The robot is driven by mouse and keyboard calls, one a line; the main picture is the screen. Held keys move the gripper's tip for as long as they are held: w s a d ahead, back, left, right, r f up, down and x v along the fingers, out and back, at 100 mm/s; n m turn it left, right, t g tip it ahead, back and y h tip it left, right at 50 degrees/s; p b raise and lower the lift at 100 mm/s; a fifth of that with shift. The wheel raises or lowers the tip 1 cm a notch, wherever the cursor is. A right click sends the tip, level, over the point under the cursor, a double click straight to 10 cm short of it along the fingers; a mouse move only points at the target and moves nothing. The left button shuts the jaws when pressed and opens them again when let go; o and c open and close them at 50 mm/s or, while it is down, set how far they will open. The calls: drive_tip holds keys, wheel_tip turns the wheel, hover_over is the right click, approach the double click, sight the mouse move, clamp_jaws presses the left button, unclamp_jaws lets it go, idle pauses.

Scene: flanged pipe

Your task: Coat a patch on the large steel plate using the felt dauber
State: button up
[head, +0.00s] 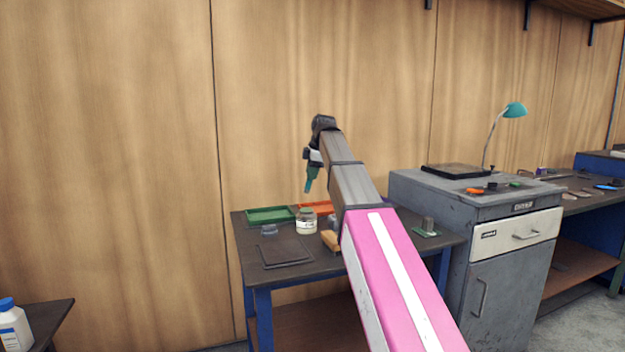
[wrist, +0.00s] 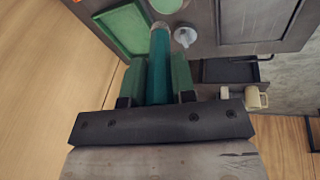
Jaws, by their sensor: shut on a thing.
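My gripper (head: 311,178) is raised above the back of the blue-legged workbench. In the wrist view its green fingers (wrist: 160,78) are shut on the teal handle of the felt dauber (wrist: 158,60). The dauber points away from the wrist, and a small pale brownish tip (wrist: 160,26) shows at its far end. The large steel plate (head: 286,251) is a dark flat square lying at the front left of the bench; it also shows at the top of the wrist view (wrist: 262,18). The dauber is apart from the plate. A labelled glass jar (head: 306,222) stands open or lidded, I cannot tell, behind the plate.
A green tray (head: 270,215) and an orange tray (head: 316,208) lie at the back of the bench. A small grey object (head: 268,230) sits left of the jar, and a wooden-coloured block (head: 330,240) to its right. A grey cabinet (head: 505,260) stands right of the bench.

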drive_tip(key=shift+w+r, duration=0.15)
drive_tip(key=shift+r, duration=0.05)
drive_tip(key=shift+f, duration=2.95)
drive_tip(key=shift+f, duration=0.7)
drive_tip(key=shift+r, duration=3.55)
